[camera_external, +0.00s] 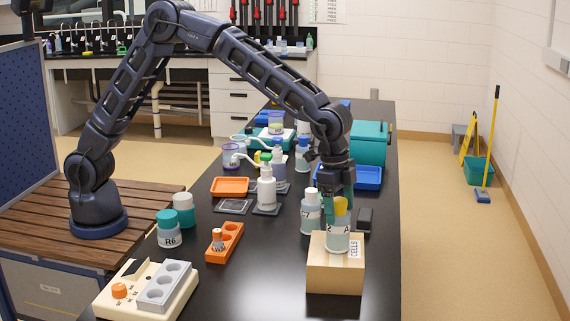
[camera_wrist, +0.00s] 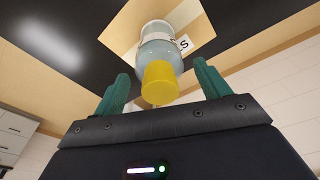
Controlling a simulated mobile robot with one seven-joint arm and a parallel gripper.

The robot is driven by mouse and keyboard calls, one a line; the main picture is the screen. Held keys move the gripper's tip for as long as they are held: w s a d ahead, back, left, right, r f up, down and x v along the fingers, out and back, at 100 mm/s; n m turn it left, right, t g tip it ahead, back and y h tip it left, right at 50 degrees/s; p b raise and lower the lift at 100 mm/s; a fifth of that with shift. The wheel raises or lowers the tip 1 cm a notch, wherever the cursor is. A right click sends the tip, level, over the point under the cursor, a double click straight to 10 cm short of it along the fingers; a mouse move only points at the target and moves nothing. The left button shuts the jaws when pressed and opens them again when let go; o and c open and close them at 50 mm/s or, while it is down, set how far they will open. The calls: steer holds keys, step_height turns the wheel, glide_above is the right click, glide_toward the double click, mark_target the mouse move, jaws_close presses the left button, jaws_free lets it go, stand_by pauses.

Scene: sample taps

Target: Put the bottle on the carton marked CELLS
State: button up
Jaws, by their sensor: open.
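The yellow-capped bottle (camera_external: 338,238) stands upright on top of the tan carton (camera_external: 335,279), whose label reads CELLS. In the wrist view the bottle (camera_wrist: 160,45) shows over the carton top (camera_wrist: 119,30), with the yellow cap facing the camera. My gripper (camera_external: 338,197) is at cap height just above the bottle, its teal fingers pointing down. In the wrist view the open fingers of my gripper (camera_wrist: 160,82) stand apart on either side of the cap, with gaps on both sides. The bottle's marking is only partly readable.
Another bottle (camera_external: 311,213) stands just left of the carton, and a dark block (camera_external: 364,219) lies behind it. An orange rack (camera_external: 222,243), a white pump bottle (camera_external: 266,188) and a jar marked R6 (camera_external: 169,232) stand further left. The black bench right of the carton is clear.

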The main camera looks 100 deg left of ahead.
steer(key=r, duration=0.3)
steer(key=s+r, duration=0.1)
steer(key=r, duration=0.6)
steer(key=shift+s+a+r, duration=0.1)
steer(key=shift+s+a, duration=0.15)
steer(key=shift+a, duration=0.05)
steer(key=s+a+r+n+t, duration=0.15)
steer(key=s+r, duration=0.25)
steer(key=s, duration=0.4)
steer(key=s+a+r+y, duration=0.1)
steer(key=s+a+r, duration=0.25)
steer(key=s, duration=0.55)
steer(key=s+a+r+n, duration=0.15)
steer(key=s+r, duration=0.25)
steer(key=s, duration=0.4)
steer(key=s+a+f, duration=0.2)
steer(key=s, duration=0.7)
steer(key=s+a+f+n+t, duration=0.1)
steer(key=s+a+f, duration=0.1)
steer(key=s, duration=0.7)
steer(key=s+a+f, duration=0.2)
steer(key=s, duration=0.8)
steer(key=shift+n, duration=0.3)
